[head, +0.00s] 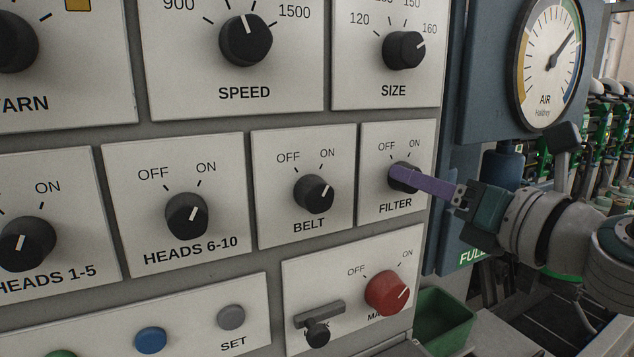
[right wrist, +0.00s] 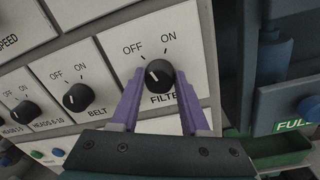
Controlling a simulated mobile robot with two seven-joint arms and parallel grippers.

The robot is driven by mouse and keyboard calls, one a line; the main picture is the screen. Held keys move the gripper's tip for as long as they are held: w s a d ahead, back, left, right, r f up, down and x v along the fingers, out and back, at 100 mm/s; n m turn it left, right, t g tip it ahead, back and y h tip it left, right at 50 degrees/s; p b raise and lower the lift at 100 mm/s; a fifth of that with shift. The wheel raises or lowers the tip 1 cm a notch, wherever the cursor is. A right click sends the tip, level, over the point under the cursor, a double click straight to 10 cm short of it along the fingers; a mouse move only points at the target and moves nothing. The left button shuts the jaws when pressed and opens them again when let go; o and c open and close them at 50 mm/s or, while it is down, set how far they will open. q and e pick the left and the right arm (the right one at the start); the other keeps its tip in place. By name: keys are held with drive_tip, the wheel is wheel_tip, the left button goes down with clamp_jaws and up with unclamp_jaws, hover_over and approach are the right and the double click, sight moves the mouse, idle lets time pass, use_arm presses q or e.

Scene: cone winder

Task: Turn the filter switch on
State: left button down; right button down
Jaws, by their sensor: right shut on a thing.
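The filter switch is a round black knob (head: 403,177) on a white plate marked OFF at upper left and ON at upper right. It also shows in the right wrist view (right wrist: 160,74), where a short white mark is visible on its face. I cannot tell surely which label that mark points to. My right gripper (head: 405,176) reaches in from the right in the head view and is shut on this knob. In the right wrist view its purple fingers (right wrist: 160,84) lie on either side of the knob. The left gripper is not in view.
The belt knob (head: 314,194) is close to the left on its own plate. Below are a red knob (head: 388,293) and a small black lever (head: 318,330). The air gauge (head: 548,62) is at upper right. A green bin (head: 445,318) is below right.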

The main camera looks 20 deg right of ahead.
drive_tip(key=m, duration=0.9)
drive_tip(key=shift+f+b, duration=0.1)
drive_tip(key=shift+b, duration=0.25)
drive_tip(key=shift+m, duration=0.3)
drive_tip(key=shift+c, duration=2)
unclamp_jaws()
drive_tip(key=s+d+b, duration=0.1)
drive_tip(key=s+b, duration=0.1)
drive_tip(key=s, duration=0.8)
drive_tip(key=shift+f, duration=0.2)
